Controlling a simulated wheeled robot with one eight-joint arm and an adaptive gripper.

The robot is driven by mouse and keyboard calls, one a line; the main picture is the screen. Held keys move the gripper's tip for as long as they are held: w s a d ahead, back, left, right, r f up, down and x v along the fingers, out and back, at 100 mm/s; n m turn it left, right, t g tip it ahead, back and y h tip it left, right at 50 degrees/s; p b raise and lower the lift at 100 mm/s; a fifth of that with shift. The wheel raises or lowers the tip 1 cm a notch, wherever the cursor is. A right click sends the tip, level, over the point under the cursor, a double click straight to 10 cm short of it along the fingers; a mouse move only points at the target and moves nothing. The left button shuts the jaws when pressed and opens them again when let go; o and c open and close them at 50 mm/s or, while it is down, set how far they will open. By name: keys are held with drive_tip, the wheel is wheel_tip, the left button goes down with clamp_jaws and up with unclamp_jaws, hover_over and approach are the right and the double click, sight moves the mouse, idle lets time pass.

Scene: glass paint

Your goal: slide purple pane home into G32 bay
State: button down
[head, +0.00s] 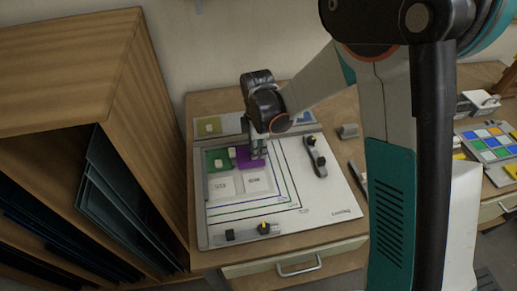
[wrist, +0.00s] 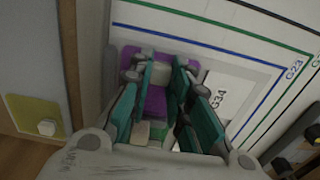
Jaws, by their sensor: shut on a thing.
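The purple pane (head: 244,161) lies flat at the back of the white layout board (head: 330,200), to the right of a green pane (head: 224,164) with a pale knob. My gripper (head: 258,153) is down over the purple pane and shut on it. In the wrist view the purple pane (wrist: 155,99) shows between and beside my fingers (wrist: 165,95). A white bay marked G34 lies close beside it. I cannot read a G32 label. The fingers hide part of the purple pane and its edges.
Two white labelled bays (head: 223,186) lie in front of the panes. Dark clamps (head: 315,157) sit on the board's right and front (head: 264,228). A yellow-green pane (head: 208,127) lies on the strip behind. A wooden rack (head: 130,90) of glass sheets stands close on the left.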

drive_tip(key=shift+w+a, duration=0.35)
drive_tip(key=shift+a, duration=0.25)
idle(1.1)
drive_tip(key=c, duration=1.4)
unclamp_jaws()
drive_tip(key=shift+r, duration=0.1)
wheel_tip(320, 180, up, 7)
drive_tip(key=p, duration=0.3)
